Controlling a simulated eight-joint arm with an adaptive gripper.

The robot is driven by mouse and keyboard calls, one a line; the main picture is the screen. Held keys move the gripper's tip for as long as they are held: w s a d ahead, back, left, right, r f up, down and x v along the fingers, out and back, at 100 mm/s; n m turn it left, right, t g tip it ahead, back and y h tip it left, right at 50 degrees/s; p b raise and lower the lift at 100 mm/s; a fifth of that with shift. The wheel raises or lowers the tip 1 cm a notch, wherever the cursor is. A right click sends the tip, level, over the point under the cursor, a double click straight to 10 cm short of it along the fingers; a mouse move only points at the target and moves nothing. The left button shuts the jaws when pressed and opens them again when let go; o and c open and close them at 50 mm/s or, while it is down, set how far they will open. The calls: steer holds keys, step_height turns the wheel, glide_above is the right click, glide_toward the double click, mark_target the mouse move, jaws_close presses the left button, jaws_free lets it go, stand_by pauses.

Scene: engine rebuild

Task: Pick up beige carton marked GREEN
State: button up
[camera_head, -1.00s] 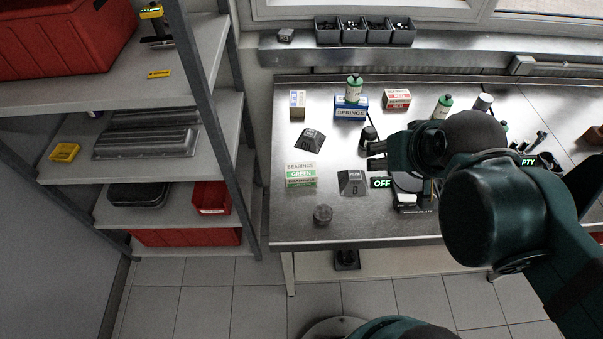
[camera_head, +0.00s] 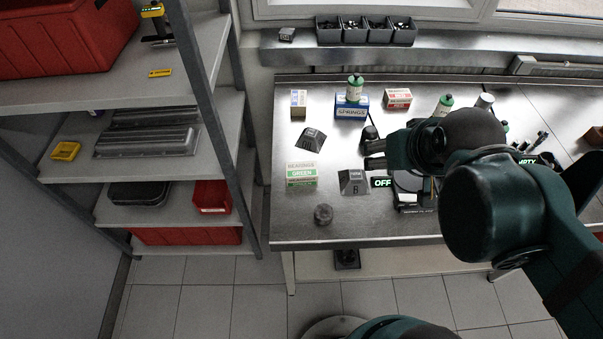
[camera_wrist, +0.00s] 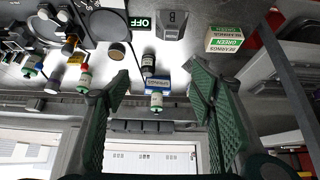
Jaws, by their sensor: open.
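The beige carton marked GREEN (camera_head: 301,174) stands upright on the left part of the steel bench, with a green band across its front. It also shows at the upper right of the wrist view (camera_wrist: 224,39), where the scene appears upside down. My gripper (camera_head: 374,155) is above the bench, to the right of the carton and apart from it. In the wrist view its two fingers (camera_wrist: 160,82) are spread wide with nothing held between them.
A dark wedge block (camera_head: 311,138) is behind the carton, a block marked B (camera_head: 353,182) to its right and a round dark part (camera_head: 323,214) in front. A blue SPRINGS box (camera_head: 351,107) and a red-marked carton (camera_head: 397,98) stand farther back. Shelving (camera_head: 243,180) borders the left.

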steer(key=w+a+n, duration=0.1)
steer(key=w, duration=0.1)
steer(key=n+g+p, duration=0.7)
steer(key=n, duration=0.9)
glide_toward(301, 169)
steer(key=shift+s+d+f, duration=0.15)
steer(key=shift+d+f, duration=0.35)
steer(key=shift+d, duration=0.1)
steer(key=shift+a+f+n, duration=0.55)
steer(key=shift+f+n, duration=0.15)
steer(key=shift+f, duration=0.05)
steer(key=shift+f, duration=0.1)
steer(key=shift+f, duration=1.2)
steer(key=shift+f, duration=0.1)
steer(key=shift+f, duration=2.5)
